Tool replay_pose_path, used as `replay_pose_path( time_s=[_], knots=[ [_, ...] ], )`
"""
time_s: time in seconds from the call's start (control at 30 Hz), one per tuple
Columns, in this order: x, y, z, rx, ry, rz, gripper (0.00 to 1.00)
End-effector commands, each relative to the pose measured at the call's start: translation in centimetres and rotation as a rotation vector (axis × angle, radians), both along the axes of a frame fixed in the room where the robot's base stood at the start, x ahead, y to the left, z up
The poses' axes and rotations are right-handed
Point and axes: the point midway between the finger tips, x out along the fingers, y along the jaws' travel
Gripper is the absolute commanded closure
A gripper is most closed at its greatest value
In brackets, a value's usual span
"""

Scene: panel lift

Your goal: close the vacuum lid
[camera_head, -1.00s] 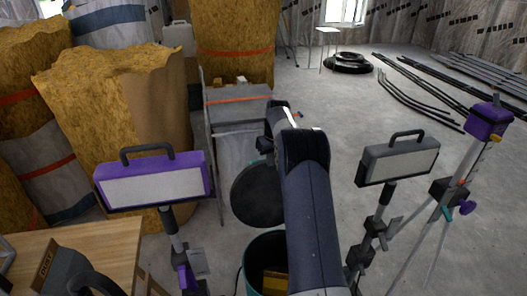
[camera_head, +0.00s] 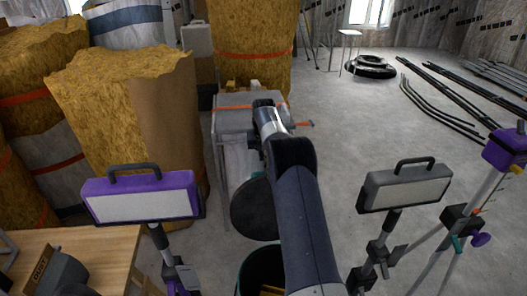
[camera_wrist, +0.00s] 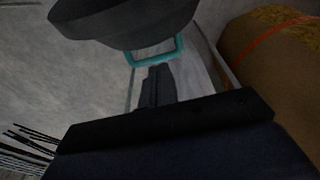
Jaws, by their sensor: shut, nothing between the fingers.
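The vacuum (camera_head: 243,277) is a dark teal-rimmed drum at the bottom centre of the head view, open at the top. Its round dark lid (camera_head: 250,212) stands raised at the back of the drum, partly behind my arm. In the wrist view, the lid (camera_wrist: 120,22) fills the upper part, with a teal handle (camera_wrist: 157,54) on its lower edge. My gripper (camera_wrist: 157,70) is shut and empty, its dark fingertips close to the handle; I cannot tell whether they touch. In the head view the fingers are hidden by my arm.
Work lights stand on both sides, one purple (camera_head: 142,198) and one grey (camera_head: 404,188). A wooden table (camera_head: 95,245) is at the lower left. Tall insulation rolls (camera_head: 130,110) crowd the left. The floor at the back right has pipes (camera_head: 440,105) and clear room.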

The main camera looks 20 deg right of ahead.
Motion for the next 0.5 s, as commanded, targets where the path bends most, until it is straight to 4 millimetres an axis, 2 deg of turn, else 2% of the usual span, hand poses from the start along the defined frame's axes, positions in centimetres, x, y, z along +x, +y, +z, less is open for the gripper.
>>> replay_pose_path(
  time_s=[0.03, 0.23, 0.3, 0.5],
  knots=[
    [0.1, 0.0, -1.4, 0.001, 0.004, 0.0, 1.0],
    [0.8, -0.2, -5.7, 0.001, 0.003, 0.0, 1.0],
    [0.3, -0.1, -4.8, 0.001, -0.002, 0.0, 1.0],
    [-1.2, 0.2, -4.6, 0.001, -0.001, 0.001, 1.0]
  ],
)
